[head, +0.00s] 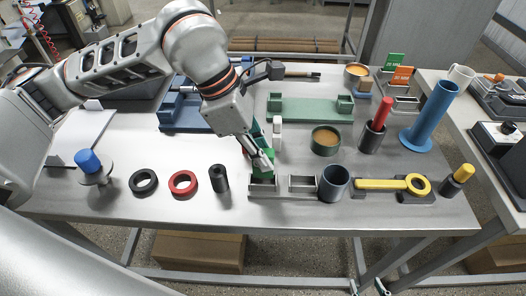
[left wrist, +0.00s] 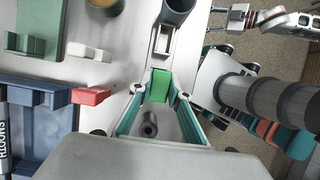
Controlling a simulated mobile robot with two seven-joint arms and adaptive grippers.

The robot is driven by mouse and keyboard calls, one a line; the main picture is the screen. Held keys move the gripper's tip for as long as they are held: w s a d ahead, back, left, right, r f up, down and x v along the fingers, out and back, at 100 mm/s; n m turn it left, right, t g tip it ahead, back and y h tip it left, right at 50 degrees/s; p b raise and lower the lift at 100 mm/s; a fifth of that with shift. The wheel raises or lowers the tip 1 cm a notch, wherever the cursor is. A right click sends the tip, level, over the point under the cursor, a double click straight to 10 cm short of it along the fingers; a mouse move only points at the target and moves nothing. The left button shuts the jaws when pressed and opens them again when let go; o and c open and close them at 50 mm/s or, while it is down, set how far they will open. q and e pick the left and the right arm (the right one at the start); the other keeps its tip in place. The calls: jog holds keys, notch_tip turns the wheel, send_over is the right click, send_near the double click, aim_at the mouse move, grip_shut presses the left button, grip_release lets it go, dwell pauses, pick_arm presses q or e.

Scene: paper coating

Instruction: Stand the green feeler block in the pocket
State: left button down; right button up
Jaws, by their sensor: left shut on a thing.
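The green feeler block (head: 263,171) is between the fingertips of my left gripper (head: 262,160), which is shut on it. It also shows in the left wrist view (left wrist: 160,84). The block is at the left pocket of the grey two-pocket holder (head: 265,190), over its back part. I cannot tell whether its lower end is inside the pocket. The holder's other pocket (head: 302,184) looks empty; it also shows beyond the block in the left wrist view. My right gripper (head: 369,286) is at the bottom edge of the head view, in front of the table, its fingertips apart.
A black cylinder (head: 219,178) stands left of the holder, and a dark blue-grey cup (head: 333,182) stands at its right. A white piece (head: 277,132) and a green fixture (head: 310,109) are behind. Red (head: 183,184) and black (head: 144,182) rings lie left.

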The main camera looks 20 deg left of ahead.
pick_arm(q)
jog(key=shift+f+b, duration=1.15)
jog(key=shift+f, duration=0.7)
pick_arm(e)
jog(key=shift+s+f, duration=0.35)
jog(key=shift+f, duration=0.55)
jog(key=shift+s+f, duration=0.35)
jog(key=shift+f, duration=0.5)
pick_arm(q)
jog(key=c, duration=1.8)
grip_release()
jog(key=shift+r, duration=0.1)
jog(key=v, duration=1.2)
